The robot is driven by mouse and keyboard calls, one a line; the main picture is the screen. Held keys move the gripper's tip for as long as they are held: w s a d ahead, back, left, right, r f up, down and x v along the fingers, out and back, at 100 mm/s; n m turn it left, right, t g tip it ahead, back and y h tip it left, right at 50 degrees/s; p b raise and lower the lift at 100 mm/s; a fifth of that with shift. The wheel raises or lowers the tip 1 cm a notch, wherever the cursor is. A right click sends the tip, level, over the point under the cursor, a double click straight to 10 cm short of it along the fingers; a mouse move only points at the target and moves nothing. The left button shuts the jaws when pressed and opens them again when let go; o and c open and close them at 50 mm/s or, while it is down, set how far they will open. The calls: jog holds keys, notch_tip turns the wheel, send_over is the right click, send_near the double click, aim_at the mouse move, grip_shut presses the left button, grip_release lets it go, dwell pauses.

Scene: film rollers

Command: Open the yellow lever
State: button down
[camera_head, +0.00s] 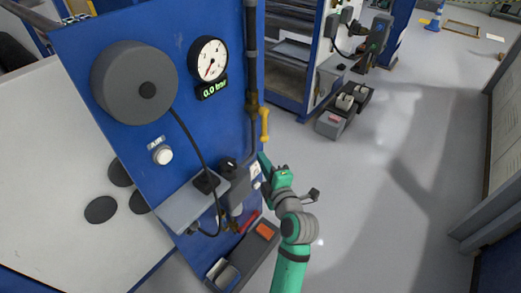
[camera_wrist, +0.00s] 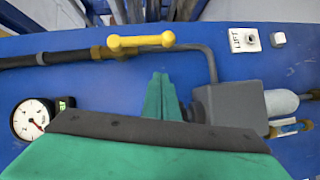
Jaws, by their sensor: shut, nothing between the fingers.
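The yellow lever (camera_head: 264,125) sits on a brass valve fitting (camera_head: 252,101) on a dark pipe at the right edge of the blue panel. Its handle points downward, roughly along the pipe. In the wrist view the yellow lever (camera_wrist: 141,41) lies sideways above my fingers, roughly parallel to the pipe. My gripper (camera_head: 263,164) is just below the lever's lower end in the head view, apart from it. In the wrist view my green gripper fingers (camera_wrist: 161,97) are together with nothing between them. My gripper housing hides part of the panel there.
A pressure gauge (camera_head: 208,60) shows 0.0 bar on its green display. A grey box with a cylinder (camera_wrist: 229,104) stands out from the panel close to my fingers.

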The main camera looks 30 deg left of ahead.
jog(key=shift+w+d+f+v, duration=0.1)
jog(key=shift+v, duration=0.9)
jog(key=shift+w+d+f+v, duration=0.1)
jog(key=shift+f+v, duration=0.05)
jog(key=shift+v, duration=0.9)
jog(key=s+d+f+m+t+h, duration=0.4)
jog(key=s+d+f+m+h, duration=0.5)
jog(key=s+d+f+m, duration=0.55)
jog(key=s+d+r+m+h, duration=0.1)
jog(key=s+d+m+h, duration=0.1)
jog(key=s+d+m, duration=0.3)
jog(key=s+d+m+t+h, duration=0.1)
jog(key=s+d+m, duration=0.5)
jog(key=s, duration=0.8)
jog(key=shift+r+h, duration=0.4)
jog(key=shift+h, duration=0.1)
